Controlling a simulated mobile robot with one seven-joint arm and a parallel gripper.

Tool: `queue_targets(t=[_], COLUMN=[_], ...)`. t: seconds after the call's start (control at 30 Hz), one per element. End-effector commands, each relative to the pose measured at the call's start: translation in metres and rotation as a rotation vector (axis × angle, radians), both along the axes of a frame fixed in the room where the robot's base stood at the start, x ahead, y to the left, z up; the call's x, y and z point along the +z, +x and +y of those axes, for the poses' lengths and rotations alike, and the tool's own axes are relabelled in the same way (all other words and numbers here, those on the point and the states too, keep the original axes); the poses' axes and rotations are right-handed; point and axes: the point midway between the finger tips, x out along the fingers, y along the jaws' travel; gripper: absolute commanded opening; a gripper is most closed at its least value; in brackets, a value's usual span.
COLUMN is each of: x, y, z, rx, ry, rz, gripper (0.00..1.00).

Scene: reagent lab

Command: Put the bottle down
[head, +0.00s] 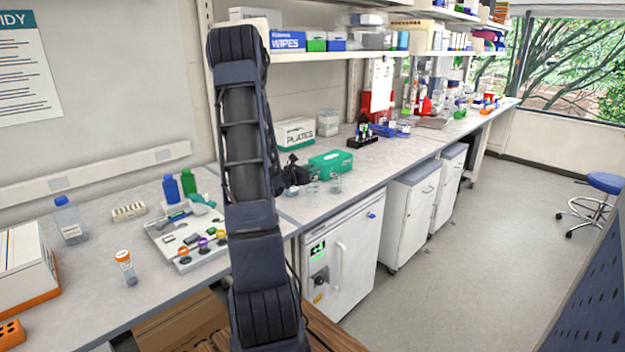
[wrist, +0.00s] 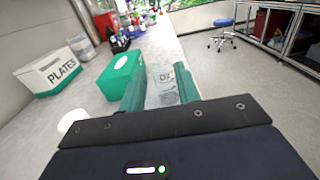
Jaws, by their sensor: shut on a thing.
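In the wrist view my gripper (wrist: 161,90) has its two teal fingers around a clear bottle (wrist: 164,91) with a pale label, part of whose lettering shows. The fingers are closed on its sides. The bottle's lower part is hidden behind the gripper body. It is over or near the grey bench top, just right of a green box (wrist: 121,74); I cannot tell whether its base touches the bench. In the head view my arm hides most of the gripper, and the held bottle is not clear there.
A PLATES box (head: 295,133) stands behind the green box (head: 331,163). Small clear vessels (head: 335,184) are near the bench's front edge. A dark rack (head: 362,140) stands farther along. A white under-bench unit (head: 343,255) is below. Bare bench (head: 385,170) lies right of the green box.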

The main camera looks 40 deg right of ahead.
Motion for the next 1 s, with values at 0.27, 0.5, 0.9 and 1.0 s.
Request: queue_targets(t=[0.27, 0.5, 0.9, 1.0], x=[-0.015, -0.041, -0.045, -0.045], y=[-0.001, 0.000, 0.000, 0.000], z=[0.000, 0.000, 0.000, 0.000], rx=[-0.001, -0.001, 0.000, 0.000], ry=[0.000, 0.000, 0.000, 0.000], rz=[0.001, 0.001, -0.001, -0.001], gripper=[0.00, 0.00, 0.00, 0.48])
